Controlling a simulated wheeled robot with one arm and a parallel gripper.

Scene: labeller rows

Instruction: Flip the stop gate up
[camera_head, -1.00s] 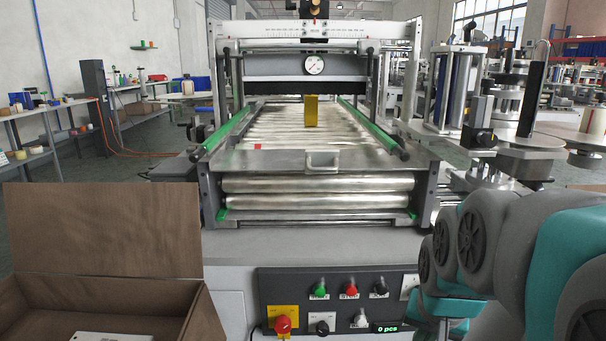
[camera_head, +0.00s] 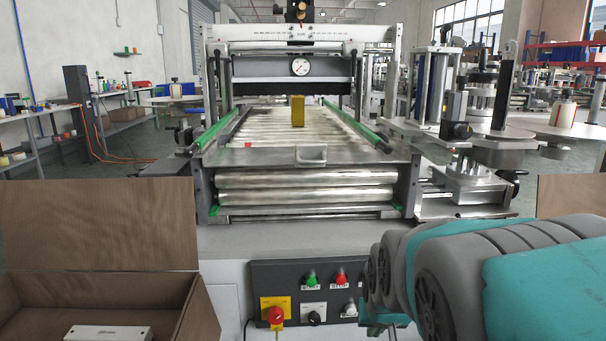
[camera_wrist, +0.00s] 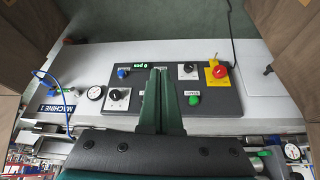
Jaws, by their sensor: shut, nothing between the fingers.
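The stop gate seems to be the flat grey metal plate (camera_head: 262,158) across the front end of the roller conveyor, with a raised tab (camera_head: 311,153) at its middle. It lies flat, low across the rollers. My gripper shows in the wrist view (camera_wrist: 160,72) as two dark green fingers shut together with nothing between them. They are over the front control panel (camera_wrist: 215,98), below and in front of the plate; I cannot tell whether they touch the panel. In the head view my arm covers the panel's right part, and the fingertips are not clear.
A yellow block (camera_head: 298,111) stands on the rollers behind the plate. Green side rails (camera_head: 352,124) flank the rollers. An open cardboard box (camera_head: 98,225) is at the left, another (camera_head: 570,197) at the right edge. A red stop button (camera_head: 276,315) sits on the panel.

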